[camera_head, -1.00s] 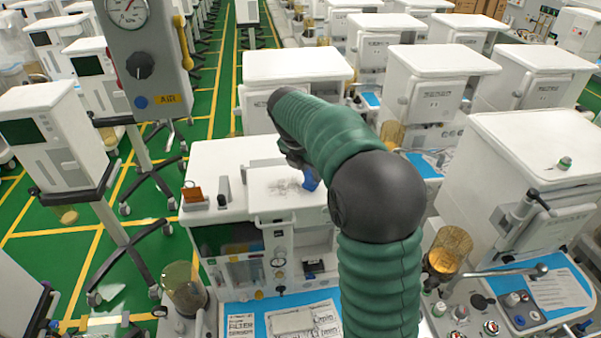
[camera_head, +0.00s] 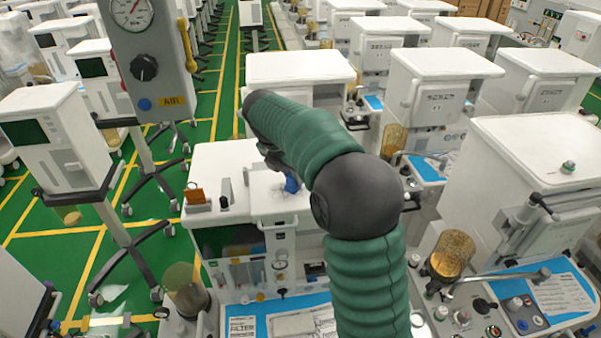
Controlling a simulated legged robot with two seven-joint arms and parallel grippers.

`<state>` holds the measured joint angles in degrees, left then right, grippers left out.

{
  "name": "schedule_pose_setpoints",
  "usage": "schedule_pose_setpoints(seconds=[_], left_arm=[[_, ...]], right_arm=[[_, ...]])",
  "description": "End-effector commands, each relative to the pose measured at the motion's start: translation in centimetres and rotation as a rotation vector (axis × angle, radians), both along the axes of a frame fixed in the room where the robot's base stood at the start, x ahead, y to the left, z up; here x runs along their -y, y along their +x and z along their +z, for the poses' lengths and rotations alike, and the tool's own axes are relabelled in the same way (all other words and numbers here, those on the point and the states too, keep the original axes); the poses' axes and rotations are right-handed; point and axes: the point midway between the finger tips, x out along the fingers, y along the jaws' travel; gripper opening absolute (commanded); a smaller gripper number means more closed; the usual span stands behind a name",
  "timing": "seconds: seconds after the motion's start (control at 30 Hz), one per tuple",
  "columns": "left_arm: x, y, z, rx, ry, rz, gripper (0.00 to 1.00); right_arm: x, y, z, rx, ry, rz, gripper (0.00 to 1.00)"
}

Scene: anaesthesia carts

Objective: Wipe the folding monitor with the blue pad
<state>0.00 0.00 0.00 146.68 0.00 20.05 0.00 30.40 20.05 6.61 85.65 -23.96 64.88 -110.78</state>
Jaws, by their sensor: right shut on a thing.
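The blue pad (camera_head: 291,183) is in my right gripper (camera_head: 287,173), which is shut on it. My green and black right arm reaches forward and hides most of the gripper and part of the pad. The pad is at the white panel on top of the near cart, which looks like the folding monitor (camera_head: 268,209). Faint grey marks show on this panel near the pad. I cannot tell for sure whether the pad touches it. My left gripper is not in view.
An orange block (camera_head: 195,194) and a small dark upright item (camera_head: 224,202) stand on the near cart left of the panel. A grey gauge box (camera_head: 146,58) hangs at upper left. White carts crowd the right and back; green floor shows at left.

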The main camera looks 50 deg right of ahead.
Motion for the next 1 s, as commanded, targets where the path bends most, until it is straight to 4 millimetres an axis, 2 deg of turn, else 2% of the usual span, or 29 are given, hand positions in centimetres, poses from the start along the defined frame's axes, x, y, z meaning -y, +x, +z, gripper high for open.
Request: schedule_pose_setpoints(seconds=[0.13,0.37,0.7,1.0], left_arm=[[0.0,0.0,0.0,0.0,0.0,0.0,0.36],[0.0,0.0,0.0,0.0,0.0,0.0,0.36],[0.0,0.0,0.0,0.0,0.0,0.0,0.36],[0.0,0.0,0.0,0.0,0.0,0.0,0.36]], right_arm=[[-1.3,1.1,0.0,0.0,0.0,0.003,0.0],[-2.1,1.8,-0.1,0.0,0.0,0.001,0.0],[-4.6,3.9,-0.1,-0.002,0.0,0.001,0.0],[-3.9,4.6,0.0,0.0,-0.001,0.0,0.0]])
